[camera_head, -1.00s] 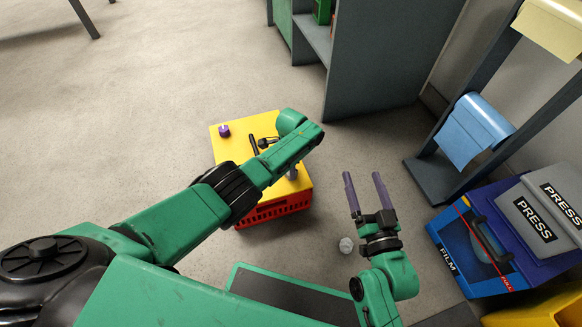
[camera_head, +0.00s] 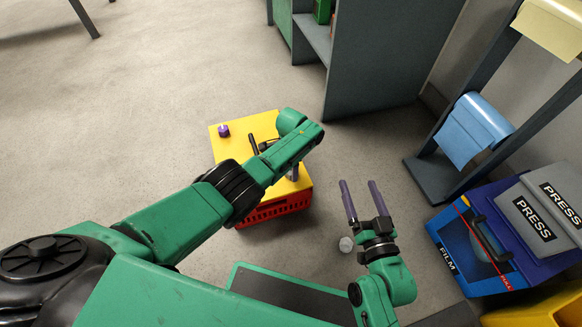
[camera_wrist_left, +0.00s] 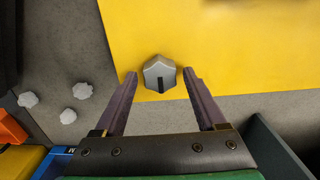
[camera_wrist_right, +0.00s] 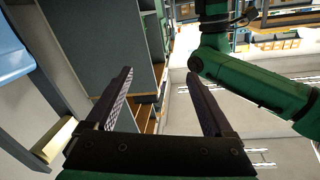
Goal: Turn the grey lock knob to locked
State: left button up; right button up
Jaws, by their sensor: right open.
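The grey lock knob (camera_wrist_left: 159,72) sits near the edge of a yellow panel (camera_wrist_left: 240,45) in the left wrist view. A dark pointer mark on it points toward the bottom of that picture. My left gripper (camera_wrist_left: 160,76) is open, with one fingertip on each side of the knob and a small gap at each. In the head view the knob is hidden behind my left arm, over the yellow-topped machine (camera_head: 228,148). My right gripper (camera_head: 358,184) is open and empty over the floor to the right of the machine.
A purple knob (camera_head: 223,130) and a black handle stand on the yellow top. A red crate-like side (camera_head: 275,210) is below it. A pale crumpled lump (camera_head: 346,244) lies on the floor. Blue FILM and grey PRESS bins (camera_head: 535,215) stand at right; a dark cabinet (camera_head: 375,60) is behind.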

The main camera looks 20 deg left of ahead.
jog(key=shift+r, duration=0.2)
pick_arm(q)
notch_tip(320, 180, up, 3)
jog(key=p, duration=0.2)
jog(key=shift+r+p, duration=0.1)
jog(key=shift+p, duration=0.3)
pick_arm(e)
jog(key=s+f+g, duration=0.4)
jog(key=s+f, duration=0.5)
pick_arm(q)
notch_tip(320, 180, up, 11)
jog(key=p, duration=0.8)
jog(key=shift+r, duration=0.15)
pick_arm(e)
jog(key=d+r+n+g+h, duration=0.1)
jog(key=d+r+g+h, duration=0.1)
jog(key=r+g, duration=0.3)
notch_tip(320, 180, up, 3)
jog(key=shift+w+d+f+h, duration=0.1)
jog(key=shift+w+d+h, duration=0.25)
jog(key=shift+d, duration=0.5)
